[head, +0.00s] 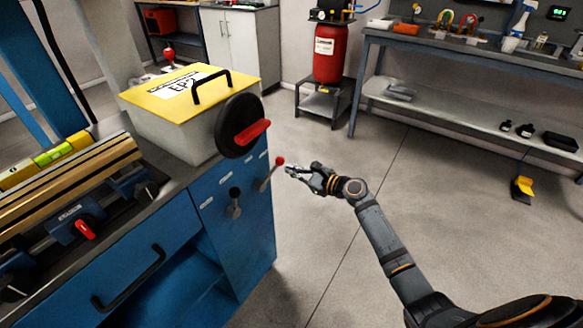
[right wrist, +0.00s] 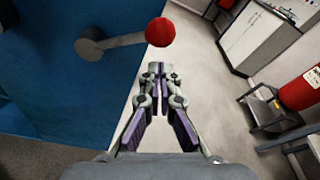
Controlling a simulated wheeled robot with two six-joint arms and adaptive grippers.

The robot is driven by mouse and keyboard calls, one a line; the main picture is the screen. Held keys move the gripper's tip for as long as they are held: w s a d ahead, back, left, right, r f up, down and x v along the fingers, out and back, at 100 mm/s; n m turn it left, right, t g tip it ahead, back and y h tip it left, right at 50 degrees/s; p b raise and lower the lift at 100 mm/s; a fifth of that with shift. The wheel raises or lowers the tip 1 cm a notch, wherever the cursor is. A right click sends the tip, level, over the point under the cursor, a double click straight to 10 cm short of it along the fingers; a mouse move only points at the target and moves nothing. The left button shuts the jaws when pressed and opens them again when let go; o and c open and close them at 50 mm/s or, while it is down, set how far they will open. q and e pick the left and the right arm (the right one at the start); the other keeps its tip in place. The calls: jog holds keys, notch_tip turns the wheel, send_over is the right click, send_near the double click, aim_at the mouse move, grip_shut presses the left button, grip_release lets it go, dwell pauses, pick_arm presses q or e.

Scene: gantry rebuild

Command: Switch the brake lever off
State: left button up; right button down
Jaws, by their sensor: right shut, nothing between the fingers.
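A lever with a red ball knob (head: 280,160) sticks out from the blue cabinet (head: 250,225), tilted up toward the right. In the right wrist view its red knob (right wrist: 160,31) stands just beyond my fingertips, with a small gap in the picture; its grey arm runs left to a round hub on the blue panel. A second lever with a black knob (head: 235,192) sits to its left. I cannot read which label says brake. My right gripper (head: 289,171) is shut and empty beside the red knob; it also shows in the right wrist view (right wrist: 158,70). My left gripper is out of view.
A red rotary handle on a black disc (head: 240,126) sits above the levers, on the side of a yellow-topped box (head: 185,88). A red tank (head: 330,52) stands on a low stand behind. Floor to the right of the cabinet is clear.

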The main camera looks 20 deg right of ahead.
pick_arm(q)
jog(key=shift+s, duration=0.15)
pick_arm(e)
jog(key=shift+a+r, duration=0.3)
jog(key=shift+r, duration=0.15)
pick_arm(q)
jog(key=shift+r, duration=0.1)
pick_arm(e)
jog(key=shift+r, duration=0.1)
